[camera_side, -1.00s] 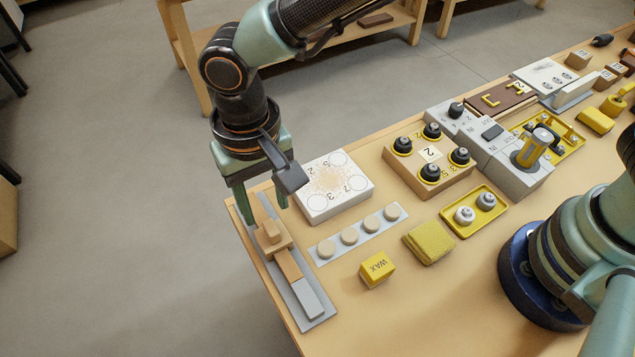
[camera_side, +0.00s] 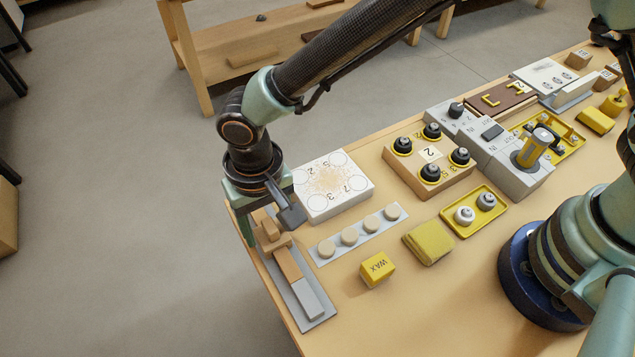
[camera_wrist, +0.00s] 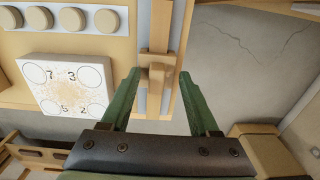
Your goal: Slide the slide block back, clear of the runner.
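The slide block (camera_side: 271,238) is a light wooden block with a raised grip on top. It sits across the wooden runner (camera_side: 288,263), which lies on a grey plate (camera_side: 322,319) at the left end of the bench. My gripper (camera_side: 265,227) is low over the far end of the plate, at the block. In the wrist view my gripper (camera_wrist: 159,76) is open, with one finger on each side of the slide block (camera_wrist: 157,75). Gaps show there between the fingers and the block's grip. My gripper partly hides the far end of the runner in the side view.
A white box with numbered circles (camera_side: 335,182) stands close to the right of my gripper. A strip of round discs (camera_side: 349,237) and a yellow wax block (camera_side: 377,270) lie nearer. The bench's left edge runs close beside the plate, with open floor beyond.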

